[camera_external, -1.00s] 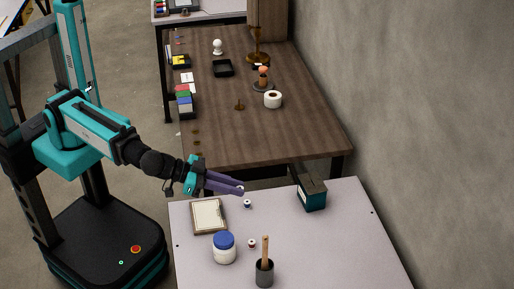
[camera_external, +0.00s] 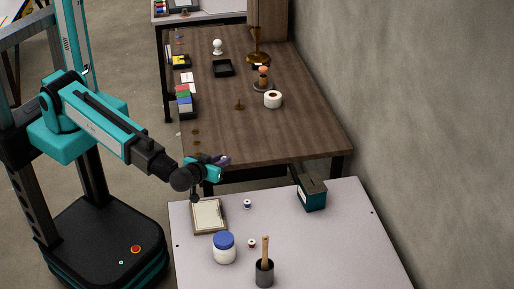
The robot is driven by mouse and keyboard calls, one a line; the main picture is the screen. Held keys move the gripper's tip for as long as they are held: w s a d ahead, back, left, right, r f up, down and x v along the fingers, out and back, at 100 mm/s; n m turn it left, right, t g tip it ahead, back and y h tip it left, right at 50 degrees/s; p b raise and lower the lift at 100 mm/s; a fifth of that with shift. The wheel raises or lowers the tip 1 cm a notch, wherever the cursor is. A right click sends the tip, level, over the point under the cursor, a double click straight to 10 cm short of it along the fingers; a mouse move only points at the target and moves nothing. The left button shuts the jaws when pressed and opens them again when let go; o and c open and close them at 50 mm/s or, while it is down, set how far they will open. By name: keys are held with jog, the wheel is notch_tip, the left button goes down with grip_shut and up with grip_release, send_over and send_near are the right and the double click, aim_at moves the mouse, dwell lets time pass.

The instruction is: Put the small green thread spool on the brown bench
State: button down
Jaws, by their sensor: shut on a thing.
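My gripper (camera_external: 221,161) is shut, with its purple fingers above the near left edge of the brown bench (camera_external: 265,150). A small pale spot shows at its fingertips. It fits the end of the small thread spool, but its green colour cannot be made out. No green spool shows standing on either table. The bench is a brown wooden table with open surface at its near end.
On the white table (camera_external: 330,240), a blue spool (camera_external: 247,204), a red spool (camera_external: 252,243), a clipboard (camera_external: 208,216), a blue-lidded jar (camera_external: 224,248), a brush cup (camera_external: 264,272) and a teal box (camera_external: 312,195) stand. A tape roll (camera_external: 273,99) is farther back on the bench.

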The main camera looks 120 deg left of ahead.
aim_at(209, 153)
jog(key=s+a+n+g+p, duration=0.1)
jog(key=s+a+p, duration=0.1)
jog(key=s, duration=0.1)
jog(key=s+a+r+n+g+p, duration=0.1)
jog(key=s+p, duration=0.1)
jog(key=s, duration=0.1)
jog(key=s+a+n+g+p, duration=0.1)
jog(key=s+a+p, duration=0.1)
jog(key=s, duration=0.2)
jog(key=shift+a+r+h, duration=0.35)
jog(key=shift+r+h, duration=0.05)
jog(key=shift+n+g, duration=0.4)
jog(key=shift+g, duration=0.3)
jog(key=s+a+p, duration=0.1)
jog(key=s+p, duration=0.1)
jog(key=s+a+p, duration=0.1)
jog(key=s+p, duration=0.4)
jog(key=s, duration=0.1)
jog(key=shift+s+a+r+p, duration=0.2)
jog(key=shift+a+r+p, duration=0.1)
jog(key=shift+a+r, duration=0.1)
jog(key=shift+s+a+r+p, duration=0.1)
jog(key=shift+s+a+p, duration=0.05)
jog(key=shift+s+p, duration=0.45)
jog(key=shift+a+r, duration=0.1)
jog(key=shift+r, duration=0.05)
